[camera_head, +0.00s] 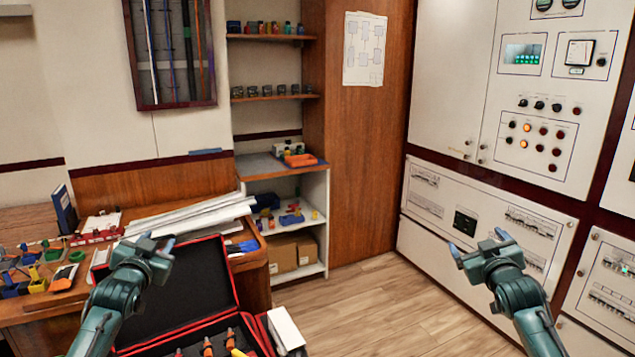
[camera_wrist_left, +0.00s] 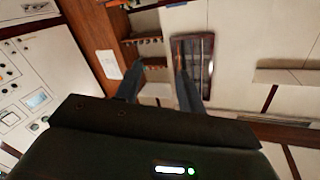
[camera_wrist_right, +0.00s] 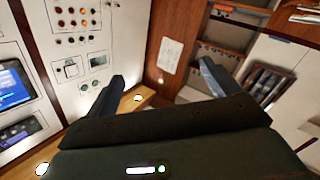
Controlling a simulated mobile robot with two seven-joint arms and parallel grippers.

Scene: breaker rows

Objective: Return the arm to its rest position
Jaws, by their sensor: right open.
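My left gripper (camera_head: 155,242) is raised in front of the workbench and the open red case. In the left wrist view its two fingers (camera_wrist_left: 158,86) stand apart with nothing between them. My right gripper (camera_head: 479,245) is raised over the floor, in front of the white panel cabinet (camera_head: 455,85). In the right wrist view its fingers (camera_wrist_right: 160,85) are spread wide and empty. Neither gripper appears to touch anything. Both arms reach in from the bottom of the head view.
An open red case (camera_head: 235,292) with dark lining and several tools lies low beside the left arm. The wooden bench (camera_head: 257,265) holds bins, papers and a blue binder (camera_head: 64,212). Shelves (camera_head: 272,97) stand behind. The wooden floor (camera_head: 385,300) between the arms is clear.

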